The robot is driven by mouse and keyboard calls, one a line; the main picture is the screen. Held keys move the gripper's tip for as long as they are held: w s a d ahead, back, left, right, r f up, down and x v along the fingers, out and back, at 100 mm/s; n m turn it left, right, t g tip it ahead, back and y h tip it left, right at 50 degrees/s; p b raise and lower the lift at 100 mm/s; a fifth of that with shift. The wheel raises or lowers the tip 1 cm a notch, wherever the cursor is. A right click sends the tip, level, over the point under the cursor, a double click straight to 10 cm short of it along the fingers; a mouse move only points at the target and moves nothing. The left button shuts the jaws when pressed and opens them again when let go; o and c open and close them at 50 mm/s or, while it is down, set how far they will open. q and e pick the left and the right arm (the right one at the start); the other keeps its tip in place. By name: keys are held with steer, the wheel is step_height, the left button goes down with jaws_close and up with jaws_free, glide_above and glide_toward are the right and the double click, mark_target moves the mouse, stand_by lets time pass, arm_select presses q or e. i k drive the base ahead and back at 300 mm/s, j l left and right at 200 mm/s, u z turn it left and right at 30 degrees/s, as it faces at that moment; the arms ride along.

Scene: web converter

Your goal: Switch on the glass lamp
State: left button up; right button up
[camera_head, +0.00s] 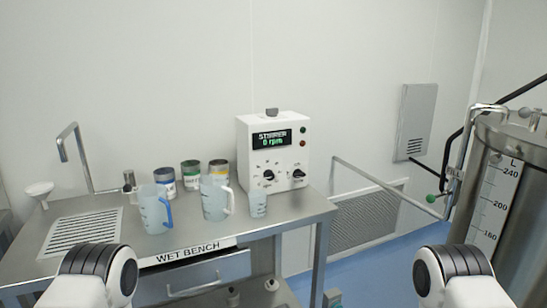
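I cannot make out any thing that is clearly a glass lamp. A white control box (273,153) stands at the back right of the steel bench. Its display reads "STIRRER 0 rpm", and its front has two dark knobs, a green dot and a red dot. A steel tank (525,150) with a litre scale stands at the right edge, partly cut off. Rounded white and black parts of my two arms show at the bottom left and bottom right. Neither gripper shows.
The bench (292,212), labelled "WET BENCH", holds a tap (74,150), a funnel (39,189), several cans, two jugs (214,198) and a small beaker (258,204). A rail (385,186) runs between bench and tank. Blue floor (385,245) is open there.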

mark_target(271, 112)
steer(key=i+j, duration=0.7)
steer(key=i+j+z, duration=0.35)
steer(key=z, duration=1.1)
